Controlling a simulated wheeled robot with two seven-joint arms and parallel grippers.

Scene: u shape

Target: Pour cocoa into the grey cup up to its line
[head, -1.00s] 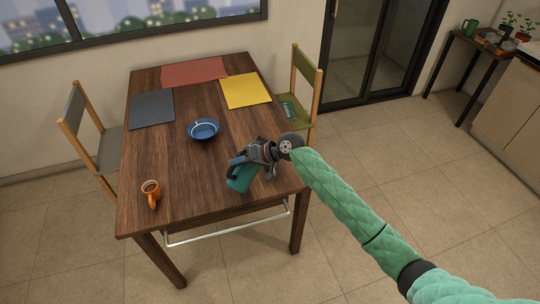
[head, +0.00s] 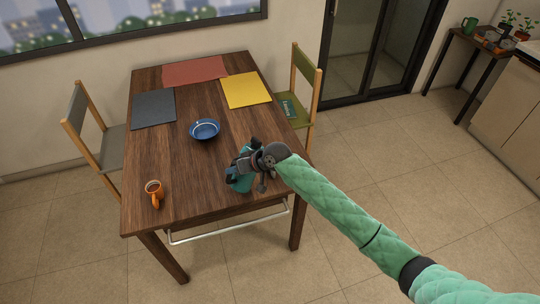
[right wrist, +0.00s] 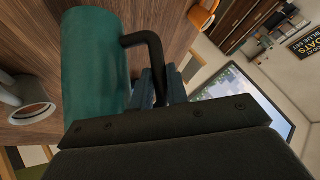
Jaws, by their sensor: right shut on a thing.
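My right gripper (head: 246,162) is shut on the black handle of a teal jug (head: 238,182), over the near right part of the table. The arm and gripper hide much of the jug in the head view. In the right wrist view the jug (right wrist: 92,65) fills the upper left, with the blue fingers (right wrist: 160,88) around its handle. A grey cup (right wrist: 12,98) with a pale rim and brown inside shows at the left edge there, beside the jug. Its fill line is not visible. I see no stream. My left gripper is not in view.
The wooden table (head: 170,160) carries an orange mug (head: 154,190) with dark contents at the near left, a blue bowl (head: 205,129) in the middle, and grey (head: 153,109), red (head: 195,71) and yellow (head: 246,90) mats. Chairs stand left (head: 88,125) and right (head: 302,85).

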